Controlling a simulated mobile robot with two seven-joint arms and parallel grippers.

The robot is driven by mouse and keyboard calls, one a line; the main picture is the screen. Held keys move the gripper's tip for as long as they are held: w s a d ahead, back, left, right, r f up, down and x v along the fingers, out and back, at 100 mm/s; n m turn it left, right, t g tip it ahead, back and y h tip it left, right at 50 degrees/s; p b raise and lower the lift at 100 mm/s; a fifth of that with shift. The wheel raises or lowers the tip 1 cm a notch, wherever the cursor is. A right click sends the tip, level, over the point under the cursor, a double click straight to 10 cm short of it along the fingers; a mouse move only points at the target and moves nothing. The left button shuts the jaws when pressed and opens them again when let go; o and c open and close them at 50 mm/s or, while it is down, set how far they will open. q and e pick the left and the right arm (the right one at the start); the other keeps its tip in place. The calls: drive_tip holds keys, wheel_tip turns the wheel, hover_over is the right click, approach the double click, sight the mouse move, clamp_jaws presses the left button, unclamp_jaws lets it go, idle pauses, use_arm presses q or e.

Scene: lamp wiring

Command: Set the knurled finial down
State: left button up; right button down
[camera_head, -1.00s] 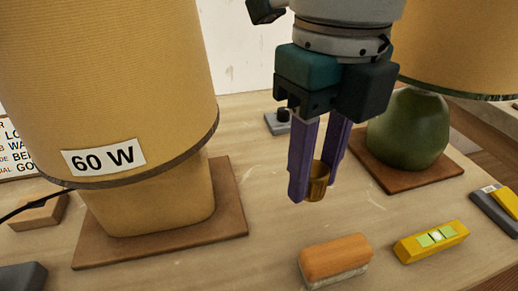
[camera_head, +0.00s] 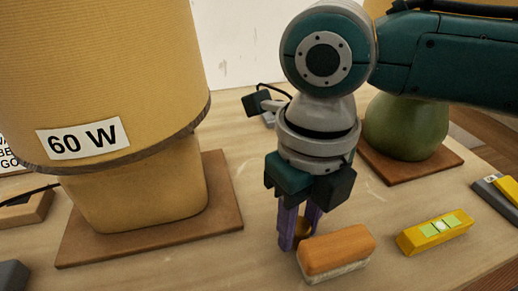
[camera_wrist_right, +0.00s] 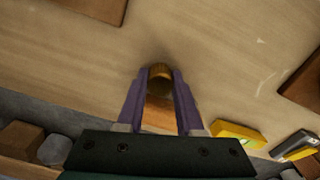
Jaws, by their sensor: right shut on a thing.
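The knurled finial (camera_head: 302,228) is a small brass-coloured piece, partly hidden by my fingers and by the orange-topped block. My right gripper (camera_head: 299,238) is shut on it, pointing down, low over the table just behind the block. In the right wrist view the finial (camera_wrist_right: 159,72) sits between the tips of the purple fingers. I cannot tell whether its underside touches the table. My left gripper is not in view.
An orange-topped block (camera_head: 335,250) stands right by the fingers. A yellow level (camera_head: 434,232) lies to the right. A lamp with a 60 W shade (camera_head: 100,70) stands left on a brown board (camera_head: 226,190); a green lamp base (camera_head: 403,128) stands behind right. Bare table (camera_head: 385,205) lies between.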

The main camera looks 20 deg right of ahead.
sight(299, 225)
drive_tip(key=shift+f, duration=0.2)
drive_tip(key=c, duration=0.6)
unclamp_jaws()
drive_tip(key=shift+o, duration=0.2)
wheel_tip(299, 225, up, 12)
drive_tip(key=p, duration=0.3)
drive_tip(key=s+a+f+m+y, duration=0.3)
drive_tip(key=s+a+m, duration=0.2)
drive_tip(key=a+m, duration=0.3)
drive_tip(key=s+d+f+m+t, duration=0.1)
drive_tip(key=d+m, duration=0.1)
drive_tip(key=m, duration=0.4)
drive_tip(key=s+d+f+m+t, duration=0.1)
drive_tip(key=s+d+m, duration=0.1)
drive_tip(key=m, duration=0.5)
drive_tip(key=s+d+f+m+t, duration=0.1)
drive_tip(key=d+m, duration=0.1)
drive_tip(key=m, duration=0.4)
drive_tip(key=shift+s+f, duration=0.15)
drive_tip(key=shift+f, duration=0.05)
drive_tip(key=s+d+f+m+h, duration=0.1)
drive_tip(key=s+d+m+h, duration=0.1)
drive_tip(key=s+d+m, duration=0.3)
drive_tip(key=d+m, duration=0.4)
drive_tip(key=m, duration=0.2)
drive_tip(key=shift+s+d+f+t+h, duration=0.2)
drive_tip(key=shift+f+t+h, duration=0.1)
drive_tip(key=shift+h, duration=0.1)
